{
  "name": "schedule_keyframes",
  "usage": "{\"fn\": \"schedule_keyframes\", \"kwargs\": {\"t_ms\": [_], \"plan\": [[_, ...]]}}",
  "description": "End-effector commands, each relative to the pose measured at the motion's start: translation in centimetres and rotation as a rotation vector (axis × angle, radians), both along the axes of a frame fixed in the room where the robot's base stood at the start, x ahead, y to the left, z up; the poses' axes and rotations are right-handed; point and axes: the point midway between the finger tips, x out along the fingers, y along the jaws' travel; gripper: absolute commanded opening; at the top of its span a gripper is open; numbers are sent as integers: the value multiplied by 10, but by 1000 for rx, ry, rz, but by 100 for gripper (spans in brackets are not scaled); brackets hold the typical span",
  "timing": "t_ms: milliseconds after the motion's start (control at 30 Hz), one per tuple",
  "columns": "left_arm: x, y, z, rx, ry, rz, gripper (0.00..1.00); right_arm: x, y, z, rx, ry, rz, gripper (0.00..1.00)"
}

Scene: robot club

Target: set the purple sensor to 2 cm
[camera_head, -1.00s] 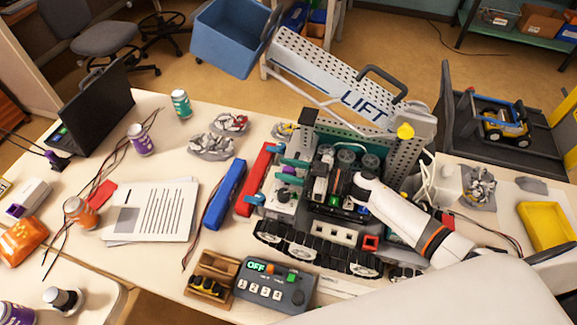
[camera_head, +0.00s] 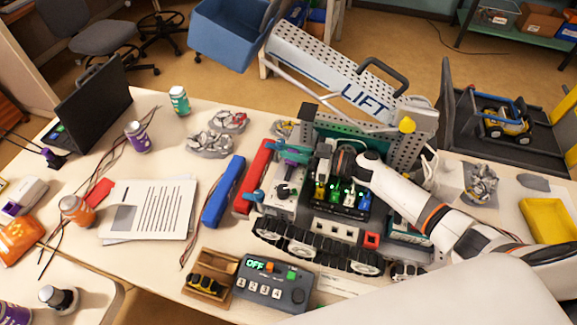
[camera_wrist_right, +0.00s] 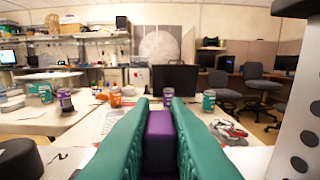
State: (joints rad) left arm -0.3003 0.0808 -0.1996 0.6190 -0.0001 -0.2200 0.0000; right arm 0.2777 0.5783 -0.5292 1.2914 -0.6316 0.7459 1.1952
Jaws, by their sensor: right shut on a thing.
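The purple sensor (camera_wrist_right: 160,140) is a small purple block between the two teal fingers of my right gripper in the right wrist view. My right gripper (camera_head: 287,153) is shut on it. In the head view they are at the upper end of the light panel (camera_head: 288,203) on the left of the tracked robot (camera_head: 335,225). The fingers largely hide the sensor there, and I cannot read any centimetre scale. My left gripper is not in view.
A control box (camera_head: 273,284) with an OFF display stands in front. A blue bar (camera_head: 224,190) and a red bar (camera_head: 254,180) lie left of the robot. The perforated LIFT ramp (camera_head: 320,70) is behind. Papers (camera_head: 150,210) lie further left.

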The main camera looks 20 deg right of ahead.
Motion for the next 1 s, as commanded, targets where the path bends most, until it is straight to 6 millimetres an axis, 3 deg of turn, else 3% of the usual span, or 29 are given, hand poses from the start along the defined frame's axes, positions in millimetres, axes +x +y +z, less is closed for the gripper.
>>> {"fn": "schedule_keyframes", "kwargs": {"t_ms": [100, 400, 433, 567, 867, 1000], "plan": [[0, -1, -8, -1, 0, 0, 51, 12, -8, -1, 1, -3, -2, 0], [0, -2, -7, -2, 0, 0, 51, 12, -8, 0, 1, 0, -1, 0], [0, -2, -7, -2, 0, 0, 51, 12, -8, 0, 1, 0, -1, 18], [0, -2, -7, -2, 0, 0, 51, 12, -8, 0, 1, -1, -1, 36], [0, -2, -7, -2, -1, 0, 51, 12, -9, 2, 0, -1, -1, 36], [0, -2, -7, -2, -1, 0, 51, 12, -9, 18, -2, -5, 1, 36]]}}
